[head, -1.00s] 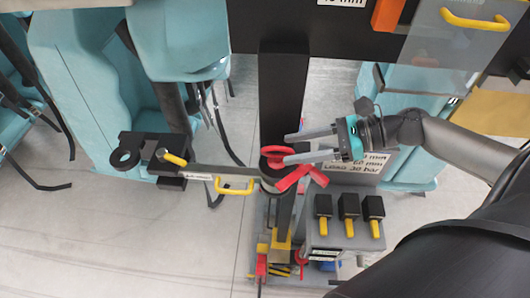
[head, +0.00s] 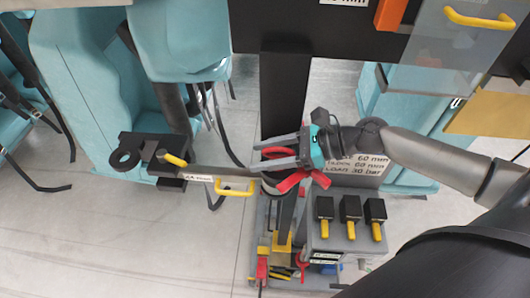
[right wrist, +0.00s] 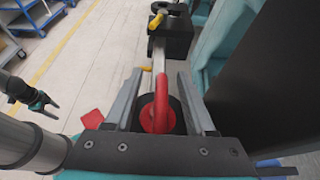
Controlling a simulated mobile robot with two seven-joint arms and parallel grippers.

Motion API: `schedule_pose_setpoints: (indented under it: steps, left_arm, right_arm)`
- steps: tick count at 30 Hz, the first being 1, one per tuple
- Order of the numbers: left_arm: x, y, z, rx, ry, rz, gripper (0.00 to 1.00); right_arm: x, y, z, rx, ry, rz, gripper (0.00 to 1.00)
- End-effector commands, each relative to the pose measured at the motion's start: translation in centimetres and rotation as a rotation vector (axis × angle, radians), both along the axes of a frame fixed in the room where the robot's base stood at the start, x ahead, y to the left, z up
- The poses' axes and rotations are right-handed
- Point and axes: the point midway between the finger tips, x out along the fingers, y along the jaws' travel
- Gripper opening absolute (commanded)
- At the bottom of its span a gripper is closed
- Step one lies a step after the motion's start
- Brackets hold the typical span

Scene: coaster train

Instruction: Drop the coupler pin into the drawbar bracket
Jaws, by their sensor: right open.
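A red ring handle (head: 273,153), which looks like the top of the coupler pin, stands at the right end of a grey drawbar (head: 215,176). In the right wrist view the red loop (right wrist: 160,103) rises over a dark round piece. The pin's shaft is hidden, and I cannot tell how deep it sits. My right gripper (head: 254,156) is open, with one finger on each side of the red handle. In the right wrist view my left gripper (right wrist: 40,102) hangs far left, away from the pin; its jaws are too small to read.
A black bracket with an eye (head: 126,158) and a yellow handle is at the bar's left end. Red flags (head: 300,180) lie beside the pin. A grey box with black, yellow-tipped switches (head: 350,210) stands at lower right. A dark post (head: 283,95) rises behind.

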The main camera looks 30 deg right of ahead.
Motion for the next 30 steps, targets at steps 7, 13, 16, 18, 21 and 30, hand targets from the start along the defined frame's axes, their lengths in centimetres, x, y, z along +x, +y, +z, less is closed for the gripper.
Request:
schedule_pose_setpoints:
  steps: [7, 13, 16, 18, 21, 30]
  left_arm:
    - [-0.01, 0.01, 0.00, 0.000, 0.000, 0.000, 0.62]
    - [-0.02, 0.01, 0.00, 0.000, 0.000, 0.000, 0.62]
    - [-0.03, 0.02, 0.00, 0.000, 0.000, 0.000, 0.62]
    - [-0.03, 0.02, 0.00, 0.000, 0.000, 0.000, 0.62]
    - [-0.04, 0.02, 0.00, 0.000, 0.001, 0.000, 0.62]
    - [-0.06, 0.03, -0.01, 0.000, 0.001, 0.000, 0.62]
  right_arm:
    - [-0.01, -0.02, 0.00, 0.000, 0.000, 0.000, 0.40]
    - [-0.01, -0.02, 0.00, 0.000, 0.000, 0.000, 0.18]
    - [-0.03, -0.02, 0.00, 0.000, 0.000, 0.000, 0.07]
    - [-0.03, -0.02, 0.00, 0.000, 0.000, 0.000, 0.00]
    - [-0.03, -0.02, -0.01, 0.000, 0.001, 0.000, 0.00]
    - [-0.04, -0.01, -0.01, 0.001, 0.001, 0.001, 0.00]
